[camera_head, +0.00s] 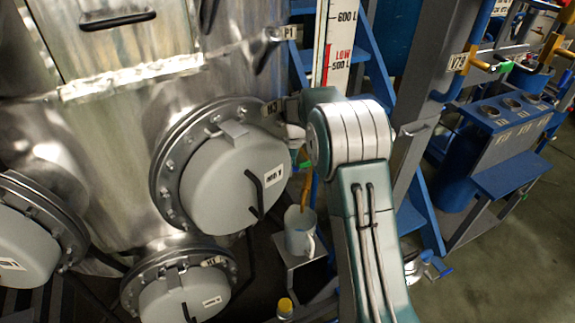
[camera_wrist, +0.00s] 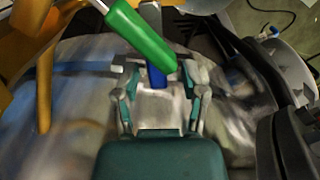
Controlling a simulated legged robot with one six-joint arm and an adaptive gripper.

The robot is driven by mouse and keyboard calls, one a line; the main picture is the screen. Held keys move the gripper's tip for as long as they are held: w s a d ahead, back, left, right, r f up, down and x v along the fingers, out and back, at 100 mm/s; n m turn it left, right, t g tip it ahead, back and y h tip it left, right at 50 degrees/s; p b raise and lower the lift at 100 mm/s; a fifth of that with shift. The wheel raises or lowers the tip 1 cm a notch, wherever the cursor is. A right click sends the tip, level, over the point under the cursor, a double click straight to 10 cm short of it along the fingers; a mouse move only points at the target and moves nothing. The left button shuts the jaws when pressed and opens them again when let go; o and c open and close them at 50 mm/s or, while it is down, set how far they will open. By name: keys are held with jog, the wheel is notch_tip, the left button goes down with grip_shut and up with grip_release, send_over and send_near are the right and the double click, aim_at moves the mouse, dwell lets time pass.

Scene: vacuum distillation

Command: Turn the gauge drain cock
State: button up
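The level gauge (camera_head: 337,45) stands upright behind my arm in the head view, with a red LOW mark near 500 L. A small green part (camera_head: 304,160) shows just below my wrist, above an orange-brown spout (camera_head: 306,192). In the wrist view, a green lever handle (camera_wrist: 143,36) slants from upper left to just ahead of my gripper (camera_wrist: 157,78). My gripper's two fingers are apart, with nothing visibly clamped. The handle's end is close to the right fingertip; I cannot tell if they touch. The cock's body is mostly hidden.
A pale mug (camera_head: 299,240) stands on a small shelf (camera_head: 290,262) below the spout. A large grey round hatch (camera_head: 225,185) is close left of my arm. Blue framing (camera_head: 422,215) stands to the right. Open floor (camera_head: 515,270) lies at lower right.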

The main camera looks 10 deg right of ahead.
jog(key=shift+r, duration=0.15)
jog(key=shift+d+r, duration=0.15)
jog(key=shift+r, duration=0.4)
notch_tip(320, 180, up, 11)
jog(key=shift+a, duration=0.25)
jog(key=shift+s, duration=0.1)
